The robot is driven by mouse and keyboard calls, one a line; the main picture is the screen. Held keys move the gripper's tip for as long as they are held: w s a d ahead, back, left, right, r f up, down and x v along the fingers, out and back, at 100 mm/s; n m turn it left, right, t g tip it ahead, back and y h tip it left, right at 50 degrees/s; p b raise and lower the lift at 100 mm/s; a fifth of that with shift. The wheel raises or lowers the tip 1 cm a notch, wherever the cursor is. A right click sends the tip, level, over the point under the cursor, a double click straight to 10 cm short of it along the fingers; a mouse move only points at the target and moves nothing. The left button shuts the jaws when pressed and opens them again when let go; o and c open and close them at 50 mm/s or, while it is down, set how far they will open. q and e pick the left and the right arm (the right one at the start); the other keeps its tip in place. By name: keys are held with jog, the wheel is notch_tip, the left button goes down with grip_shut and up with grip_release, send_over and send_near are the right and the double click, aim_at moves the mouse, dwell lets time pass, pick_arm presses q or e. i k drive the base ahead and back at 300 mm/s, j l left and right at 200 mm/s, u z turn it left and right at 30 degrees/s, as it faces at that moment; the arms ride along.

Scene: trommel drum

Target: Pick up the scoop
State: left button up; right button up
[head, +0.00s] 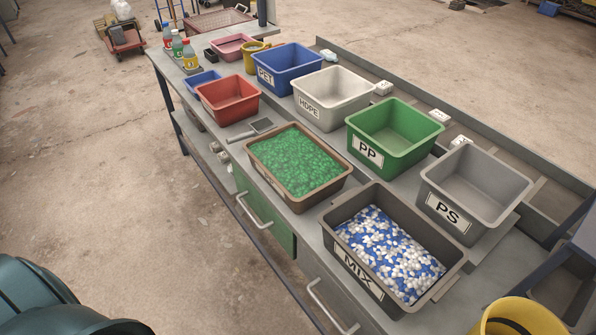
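A small grey scoop (262,125) appears to lie on the bench (229,150), between the red bin and the brown tray of green flakes. Its flat dark pan is at the right and its short pale handle points left toward the bench's near edge. It is small here, so its exact shape is hard to tell. Neither of my grippers is in view, and nothing is seen touching the scoop.
Beside the scoop stand a red bin (228,108), a brown tray of green flakes (250,152) and the white HDPE bin (310,122). The PET (265,87), PP (370,170), PS (430,220) and MIX (335,270) bins crowd the bench. A yellow bucket (500,325) is at lower right.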

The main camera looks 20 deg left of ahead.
aim_at(263, 125)
jog(key=i+j+z, duration=0.1)
jog(key=j, duration=0.5)
jog(key=i+j+z, duration=0.15)
jog(key=j, duration=0.45)
